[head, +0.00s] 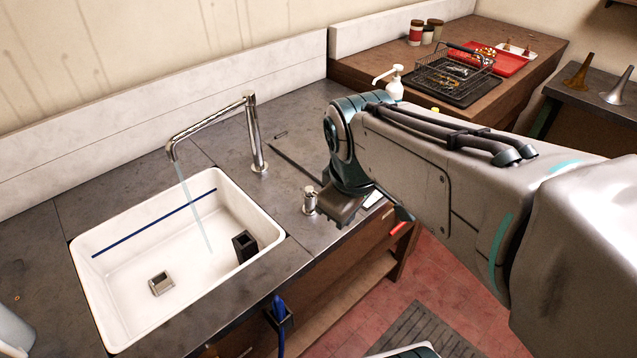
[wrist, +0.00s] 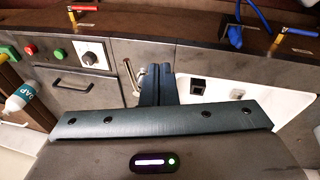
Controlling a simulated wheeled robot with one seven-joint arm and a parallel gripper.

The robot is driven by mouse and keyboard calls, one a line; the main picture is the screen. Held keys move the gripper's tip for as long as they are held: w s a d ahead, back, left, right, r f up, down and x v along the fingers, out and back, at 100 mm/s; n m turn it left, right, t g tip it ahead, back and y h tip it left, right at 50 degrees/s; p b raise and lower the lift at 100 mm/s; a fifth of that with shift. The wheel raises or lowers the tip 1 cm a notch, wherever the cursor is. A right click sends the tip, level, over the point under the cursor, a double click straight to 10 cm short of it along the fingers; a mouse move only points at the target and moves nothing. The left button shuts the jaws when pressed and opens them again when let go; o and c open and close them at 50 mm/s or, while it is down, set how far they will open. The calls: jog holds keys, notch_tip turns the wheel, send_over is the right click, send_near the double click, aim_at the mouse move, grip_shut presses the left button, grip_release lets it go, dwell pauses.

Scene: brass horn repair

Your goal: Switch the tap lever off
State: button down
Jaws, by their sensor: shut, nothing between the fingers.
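The chrome tap (head: 257,135) stands behind the white sink (head: 84,254), and a thin stream of water runs from its spout into the basin. A short chrome lever post (head: 310,201) stands on the dark counter at the sink's right. My gripper (head: 344,207) is low over the counter just right of this post; its fingertips are not clear there. In the wrist view the dark fingers (wrist: 158,78) are together and empty. A chrome part (wrist: 140,78), apparently the lever, shows close left of them. I cannot tell whether they touch.
A dark block (head: 244,246) and a small metal block (head: 161,284) lie in the sink. A white soap pump (head: 392,82) stands behind my arm. A blue hose (head: 279,311) hangs at the counter front. A wire basket (head: 455,72) and red tray (head: 503,62) are farther right.

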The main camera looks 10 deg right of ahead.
jog(key=w+a+f+n+g+h+b, duration=0.1)
jog(key=w+a+n+b, duration=0.3)
jog(key=w+n, duration=0.6)
jog(key=shift+a+n+h+b, duration=0.25)
jog(key=shift+n+h+b, duration=0.05)
jog(key=shift+n, duration=3.9)
jog(key=shift+s+f, duration=0.1)
jog(key=shift+f, duration=0.1)
jog(key=w+d+f, duration=0.4)
jog(key=d+f, duration=0.1)
jog(key=f, duration=0.5)
jog(key=shift+f, duration=0.4)
jog(key=shift+p, duration=0.35)
